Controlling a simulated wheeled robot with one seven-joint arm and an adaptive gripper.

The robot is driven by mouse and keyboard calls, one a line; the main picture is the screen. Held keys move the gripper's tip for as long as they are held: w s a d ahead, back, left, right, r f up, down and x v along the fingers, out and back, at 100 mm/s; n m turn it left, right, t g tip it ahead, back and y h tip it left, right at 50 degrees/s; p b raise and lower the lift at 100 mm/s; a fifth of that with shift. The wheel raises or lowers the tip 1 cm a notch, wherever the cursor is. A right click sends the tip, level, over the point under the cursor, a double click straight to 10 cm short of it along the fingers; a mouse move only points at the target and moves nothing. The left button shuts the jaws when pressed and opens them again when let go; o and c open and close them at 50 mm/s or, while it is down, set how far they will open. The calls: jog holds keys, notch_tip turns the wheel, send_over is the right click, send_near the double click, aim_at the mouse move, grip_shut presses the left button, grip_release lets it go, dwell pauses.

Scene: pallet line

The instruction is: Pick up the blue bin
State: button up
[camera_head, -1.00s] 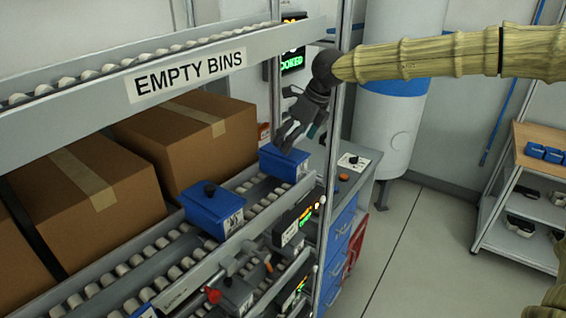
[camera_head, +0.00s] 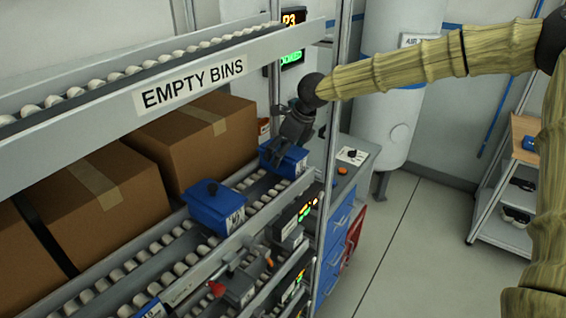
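Two lidded blue bins sit on the roller shelf under the EMPTY BINS sign. The nearer blue bin (camera_head: 213,211) has a black knob on its lid and a white label on its front. The farther blue bin (camera_head: 292,165) is at the right end of the shelf, beside an upright post. My gripper (camera_head: 274,156) points down at the top of this farther bin, with its fingers in front of or around the bin's top. It partly covers the lid and knob. Whether the fingers touch or clasp anything is too small to tell.
Large cardboard boxes (camera_head: 207,142) stand behind the bins. The EMPTY BINS upper shelf (camera_head: 100,124) runs above them, and a metal post (camera_head: 331,150) stands just right of the farther bin. A red-handled device (camera_head: 237,284) sits lower down. The floor (camera_head: 420,240) to the right is open.

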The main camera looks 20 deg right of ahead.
jog(key=c, duration=1)
jog(key=shift+w+r, duration=0.1)
jog(key=shift+r, duration=0.05)
